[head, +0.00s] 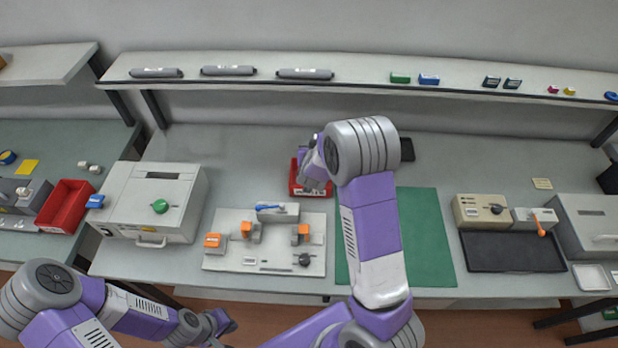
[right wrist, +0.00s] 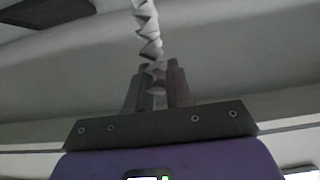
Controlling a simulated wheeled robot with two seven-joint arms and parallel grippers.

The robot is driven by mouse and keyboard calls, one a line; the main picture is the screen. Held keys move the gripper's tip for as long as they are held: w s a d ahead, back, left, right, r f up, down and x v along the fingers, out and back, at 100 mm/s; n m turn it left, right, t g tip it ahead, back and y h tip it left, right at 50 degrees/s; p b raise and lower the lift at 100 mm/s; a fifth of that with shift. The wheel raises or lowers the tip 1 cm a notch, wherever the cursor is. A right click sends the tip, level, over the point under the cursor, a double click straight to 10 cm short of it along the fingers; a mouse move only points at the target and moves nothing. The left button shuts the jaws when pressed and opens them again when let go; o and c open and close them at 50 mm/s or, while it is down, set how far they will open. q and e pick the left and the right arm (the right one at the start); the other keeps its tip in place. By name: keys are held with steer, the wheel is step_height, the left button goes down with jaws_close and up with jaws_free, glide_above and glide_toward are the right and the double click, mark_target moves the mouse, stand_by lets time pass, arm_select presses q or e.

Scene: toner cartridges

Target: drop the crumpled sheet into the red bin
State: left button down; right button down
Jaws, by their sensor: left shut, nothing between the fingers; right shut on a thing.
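My right gripper (right wrist: 157,82) is shut on the crumpled sheet (right wrist: 148,32), a pale zigzag strip that sticks up from between the fingers in the right wrist view. In the head view my right gripper (head: 312,174) hangs over or just in front of a small red bin (head: 294,188) in the middle of the table and partly hides it. I cannot make out the sheet there. A larger red bin (head: 62,207) stands on the left table. My left gripper (head: 226,324) is shut and empty, low at the front edge.
A grey-white box machine (head: 152,200) stands left, and a pale fixture board (head: 264,262) with orange clamps lies front centre. A green mat (head: 428,235) is partly under my right arm. A shelf (head: 360,84) with cartridges runs along the back.

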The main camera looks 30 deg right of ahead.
step_height(320, 180, down, 5)
steer(key=b, duration=0.3)
steer(key=shift+b, duration=0.3)
steer(key=c, duration=0.9)
jaws_free()
steer(key=shift+c, duration=0.2)
steer(key=v, duration=0.7)
steer(key=shift+s+r+p, duration=0.2)
steer(key=shift+p, duration=0.2)
steer(key=shift+a, duration=0.15)
